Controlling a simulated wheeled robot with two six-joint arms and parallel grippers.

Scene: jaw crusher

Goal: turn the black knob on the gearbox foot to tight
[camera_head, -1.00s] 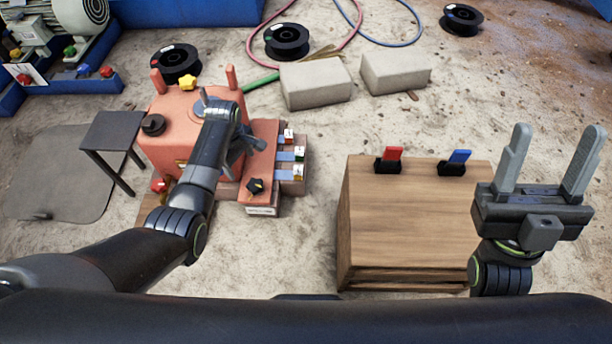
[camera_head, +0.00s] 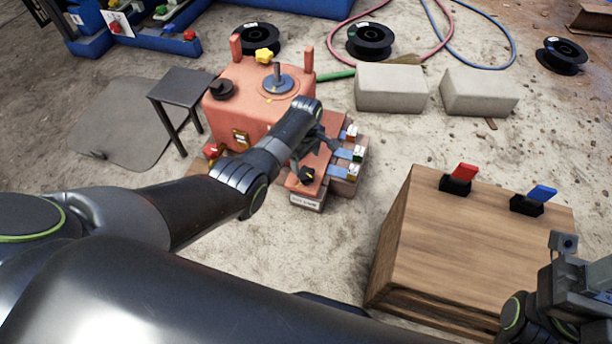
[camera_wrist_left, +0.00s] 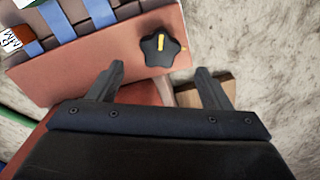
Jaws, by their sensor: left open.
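The black star-shaped knob (camera_head: 306,175) is on the foot of the red gearbox (camera_head: 240,118), above a small white label. In the left wrist view the knob (camera_wrist_left: 160,50) shows a yellow bar across its top, pointing roughly up in the picture. A small yellow mark is on the red foot to its right. My left gripper (camera_head: 325,143) hangs over the foot, partly hidden by its own wrist. In the left wrist view its open fingers (camera_wrist_left: 160,70) are empty, with the knob ahead of the tips. My right gripper (camera_head: 585,285) is cut off at the right edge, its fingers unclear.
Blue-strapped tagged parts (camera_head: 347,155) are beside the knob on the gearbox foot. A wooden box (camera_head: 450,235) with a red and a blue switch stands to the right. A small dark table (camera_head: 183,88) is left of the gearbox. Two grey blocks (camera_head: 391,88) lie behind.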

